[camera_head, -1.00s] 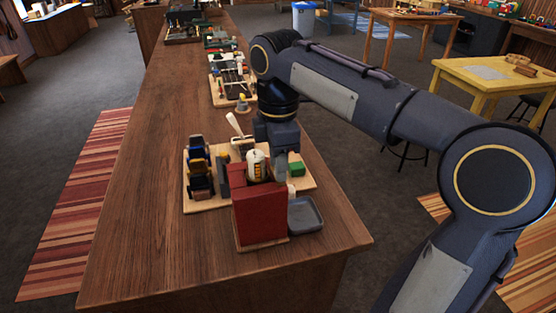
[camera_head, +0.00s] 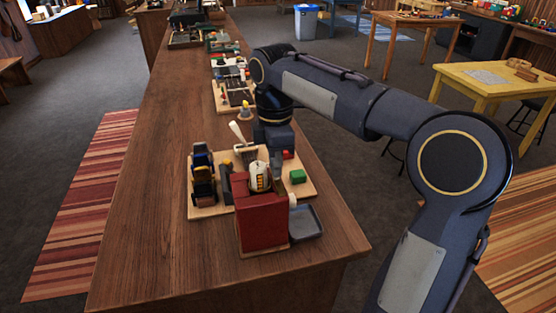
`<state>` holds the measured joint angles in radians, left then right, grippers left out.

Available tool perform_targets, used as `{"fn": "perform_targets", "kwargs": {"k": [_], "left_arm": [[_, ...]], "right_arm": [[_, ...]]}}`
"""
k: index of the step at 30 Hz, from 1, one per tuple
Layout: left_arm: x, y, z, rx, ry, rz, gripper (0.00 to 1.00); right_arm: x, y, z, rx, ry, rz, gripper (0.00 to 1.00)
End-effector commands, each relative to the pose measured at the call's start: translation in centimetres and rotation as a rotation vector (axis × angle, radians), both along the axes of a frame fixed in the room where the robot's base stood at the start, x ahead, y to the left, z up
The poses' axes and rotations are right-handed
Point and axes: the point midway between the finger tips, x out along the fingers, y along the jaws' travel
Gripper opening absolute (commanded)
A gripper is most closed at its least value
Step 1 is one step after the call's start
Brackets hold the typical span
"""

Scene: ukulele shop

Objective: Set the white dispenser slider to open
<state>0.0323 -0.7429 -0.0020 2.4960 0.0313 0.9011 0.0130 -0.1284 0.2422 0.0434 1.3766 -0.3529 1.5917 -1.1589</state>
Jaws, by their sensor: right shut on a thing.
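A red box-shaped dispenser (camera_head: 262,222) stands at the near end of the long wooden counter. A white cylinder with dark and yellow marks (camera_head: 259,176) shows just behind its top. A small white part (camera_head: 292,200) sticks out at its right side; I cannot tell which white part is the slider. My right gripper (camera_head: 277,182) points down just behind the dispenser, beside the white cylinder. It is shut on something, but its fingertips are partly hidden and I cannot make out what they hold. My left gripper is not in view.
A grey tray (camera_head: 306,223) sits right of the dispenser. More loaded boards stand farther back. The counter's left side is bare.

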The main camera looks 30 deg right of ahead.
Motion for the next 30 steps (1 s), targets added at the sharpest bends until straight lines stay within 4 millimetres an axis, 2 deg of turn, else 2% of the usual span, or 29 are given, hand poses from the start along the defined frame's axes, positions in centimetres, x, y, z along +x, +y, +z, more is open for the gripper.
{"fn": "perform_targets", "kwargs": {"k": [5, 6, 10, 20, 23, 30], "left_arm": [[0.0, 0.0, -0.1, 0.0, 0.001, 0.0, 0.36], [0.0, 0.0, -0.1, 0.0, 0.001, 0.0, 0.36], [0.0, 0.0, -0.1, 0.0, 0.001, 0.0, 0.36], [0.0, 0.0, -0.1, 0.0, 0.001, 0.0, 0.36], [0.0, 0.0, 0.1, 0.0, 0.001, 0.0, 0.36], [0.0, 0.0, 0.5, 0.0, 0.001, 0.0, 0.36]], "right_arm": [[0.2, -0.1, 0.2, -0.002, -0.016, -0.003, 0.0], [0.2, -0.1, 0.3, -0.002, -0.016, -0.003, 0.17], [0.2, -0.1, 0.2, -0.001, -0.013, -0.002, 0.34], [0.1, -0.1, 0.5, -0.001, -0.011, -0.001, 0.34], [0.2, 0.0, 1.7, 0.0, -0.013, -0.001, 0.34], [0.1, 0.0, 5.9, 0.0, -0.013, -0.001, 0.34]]}}
